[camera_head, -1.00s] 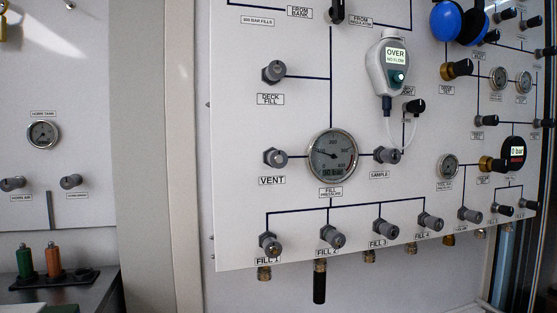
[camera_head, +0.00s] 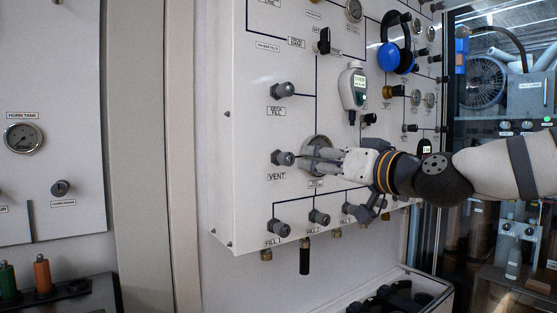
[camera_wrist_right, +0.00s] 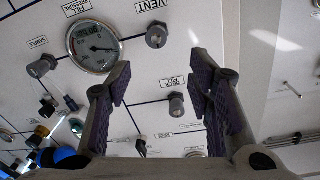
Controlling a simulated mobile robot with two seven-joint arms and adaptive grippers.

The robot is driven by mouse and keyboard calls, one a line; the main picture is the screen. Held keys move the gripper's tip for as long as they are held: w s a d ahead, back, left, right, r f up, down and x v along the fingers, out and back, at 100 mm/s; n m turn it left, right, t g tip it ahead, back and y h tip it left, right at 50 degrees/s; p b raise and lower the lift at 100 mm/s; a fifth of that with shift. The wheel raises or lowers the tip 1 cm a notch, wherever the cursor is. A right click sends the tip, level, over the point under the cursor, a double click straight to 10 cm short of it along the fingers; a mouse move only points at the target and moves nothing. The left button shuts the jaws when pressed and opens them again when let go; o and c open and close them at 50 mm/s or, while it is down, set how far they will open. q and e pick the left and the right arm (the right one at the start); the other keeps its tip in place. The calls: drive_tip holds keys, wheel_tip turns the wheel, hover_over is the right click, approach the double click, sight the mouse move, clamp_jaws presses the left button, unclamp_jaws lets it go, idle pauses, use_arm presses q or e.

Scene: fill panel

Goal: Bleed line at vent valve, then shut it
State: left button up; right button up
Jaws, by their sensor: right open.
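The vent valve (camera_head: 283,158) is a grey knob above the VENT label on the white panel, left of the round fill pressure gauge (camera_head: 318,141). My right gripper (camera_head: 306,160) points left in front of the gauge, just right of the vent knob, and hides part of the gauge. In the right wrist view the vent valve (camera_wrist_right: 156,37) is beyond and between the spread fingertips of my right gripper (camera_wrist_right: 160,68). The jaws are open and empty, and the knob looks apart from the pads. The gauge also shows in the wrist view (camera_wrist_right: 95,47). My left gripper is out of view.
The deck fill knob (camera_head: 282,90) is above the vent valve. Fill knobs (camera_head: 280,228) line the panel bottom. A handheld meter (camera_head: 352,88) and blue ear defenders (camera_head: 394,57) are on the panel. My arm hides the sample valve area. Left of the vent valve is bare panel.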

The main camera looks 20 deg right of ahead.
sight(289, 160)
drive_tip(key=x, duration=0.7)
drive_tip(key=f+x, duration=0.1)
drive_tip(key=x, duration=0.3)
drive_tip(key=shift+w+d+f+b, duration=0.1)
drive_tip(key=shift+w+d+b, duration=0.2)
drive_tip(key=shift+b, duration=0.1)
drive_tip(key=shift+w+a+r, duration=0.2)
drive_tip(key=shift+w, duration=0.15)
drive_tip(key=shift+s+r, duration=0.1)
drive_tip(key=shift+r, duration=0.05)
clamp_jaws()
